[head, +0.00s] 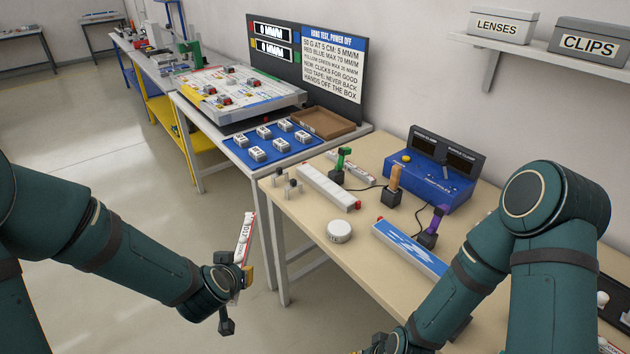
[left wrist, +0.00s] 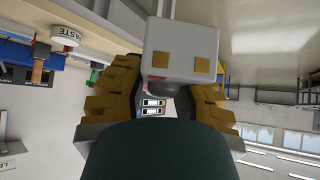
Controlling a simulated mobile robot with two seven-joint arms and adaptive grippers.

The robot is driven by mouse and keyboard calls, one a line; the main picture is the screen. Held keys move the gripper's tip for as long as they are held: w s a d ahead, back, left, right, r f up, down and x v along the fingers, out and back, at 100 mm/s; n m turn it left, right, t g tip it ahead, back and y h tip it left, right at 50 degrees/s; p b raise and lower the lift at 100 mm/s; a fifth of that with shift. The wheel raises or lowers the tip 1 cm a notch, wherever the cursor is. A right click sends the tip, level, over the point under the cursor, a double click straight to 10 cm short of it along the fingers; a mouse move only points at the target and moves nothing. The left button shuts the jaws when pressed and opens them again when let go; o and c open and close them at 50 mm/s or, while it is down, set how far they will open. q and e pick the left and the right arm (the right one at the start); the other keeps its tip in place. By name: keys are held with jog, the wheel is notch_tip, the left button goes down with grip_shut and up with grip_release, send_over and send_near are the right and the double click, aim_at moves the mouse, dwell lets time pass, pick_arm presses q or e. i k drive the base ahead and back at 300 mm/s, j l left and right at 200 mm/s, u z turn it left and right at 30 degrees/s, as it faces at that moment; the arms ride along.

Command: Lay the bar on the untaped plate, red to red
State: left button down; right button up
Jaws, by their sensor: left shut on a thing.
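My left gripper (head: 241,274) is shut on a slim white bar (head: 243,242) with lettering and a red edge, held tilted near upright in front of the table. In the left wrist view the bar (left wrist: 180,52) shows a pale end with two gold squares between the fingers. A long white plate (head: 326,187) with a red end lies on the tan table. A second plate (head: 409,248), blue and white on top with a red end, lies nearer. I cannot make out tape on either. My right gripper (head: 377,346) is mostly cut off at the bottom edge.
A round white tub (head: 339,231) stands between the plates. A blue mat (head: 270,143) with several white blocks lies on the far-left table.

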aim_at(325, 182)
jog(key=i+j, duration=0.15)
jog(key=j, duration=0.25)
jog(key=i+j, duration=0.1)
jog(key=j, duration=0.3)
jog(key=j+z, duration=0.2)
jog(key=z, duration=0.25)
jog(key=i+j+z, duration=0.1)
jog(key=z, duration=0.3)
jog(key=j+z, duration=0.1)
jog(key=z, duration=0.6)
jog(key=i, duration=0.45)
